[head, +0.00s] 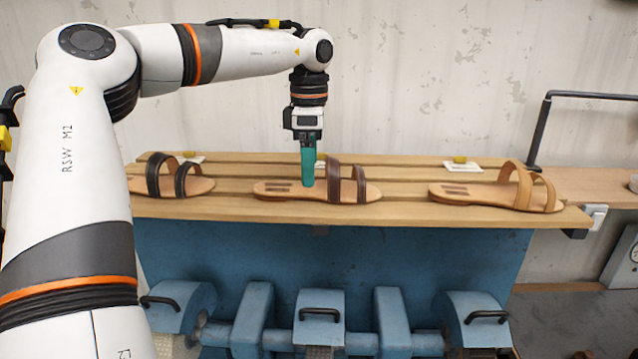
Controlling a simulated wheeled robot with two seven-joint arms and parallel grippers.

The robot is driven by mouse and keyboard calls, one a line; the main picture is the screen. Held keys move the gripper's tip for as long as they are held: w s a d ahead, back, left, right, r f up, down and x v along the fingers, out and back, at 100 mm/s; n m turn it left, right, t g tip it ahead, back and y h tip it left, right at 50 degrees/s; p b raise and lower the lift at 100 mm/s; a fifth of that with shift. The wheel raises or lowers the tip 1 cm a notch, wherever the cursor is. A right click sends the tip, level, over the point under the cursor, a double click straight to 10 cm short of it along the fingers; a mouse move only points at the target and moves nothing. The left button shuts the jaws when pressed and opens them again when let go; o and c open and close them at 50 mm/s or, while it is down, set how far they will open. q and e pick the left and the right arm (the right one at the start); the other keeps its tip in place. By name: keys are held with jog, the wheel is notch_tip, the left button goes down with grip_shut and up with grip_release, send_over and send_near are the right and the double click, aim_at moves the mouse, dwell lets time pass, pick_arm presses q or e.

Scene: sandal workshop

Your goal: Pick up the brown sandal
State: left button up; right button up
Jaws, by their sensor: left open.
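The brown sandal (340,184) lies on the slatted wooden shelf (225,209) in the middle, toe to the right. It has a tan sole and dark brown straps. My left gripper (308,183) points straight down with teal fingers over the sandal's heel half, left of the straps. The fingers line up one behind the other, so the gap between them is hidden. The gripper is open, and the sandal lies flat on the slats. I cannot tell whether the fingertips touch the sole. My right gripper is not in view.
A sandal with black straps (168,178) lies at the left, partly behind my arm. A sandal with light tan straps (495,192) lies at the right. Small cards with yellow blocks stand behind. A black bar (541,130) rises at the right. Blue machinery (318,318) sits below the shelf.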

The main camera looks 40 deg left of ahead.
pick_arm(q)
jog(key=f+p, duration=0.1)
jog(key=f, duration=0.2)
jog(key=shift+s+a+f+p, duration=0.1)
jog(key=shift+s+a+p, duration=0.1)
jog(key=shift+s+p, duration=0.15)
jog(key=shift+s+f, duration=0.1)
jog(key=shift+f, duration=0.2)
jog(key=shift+w+d, duration=0.1)
jog(key=shift+w, duration=0.1)
jog(key=c, duration=1.1)
jog(key=shift+c, duration=0.8)
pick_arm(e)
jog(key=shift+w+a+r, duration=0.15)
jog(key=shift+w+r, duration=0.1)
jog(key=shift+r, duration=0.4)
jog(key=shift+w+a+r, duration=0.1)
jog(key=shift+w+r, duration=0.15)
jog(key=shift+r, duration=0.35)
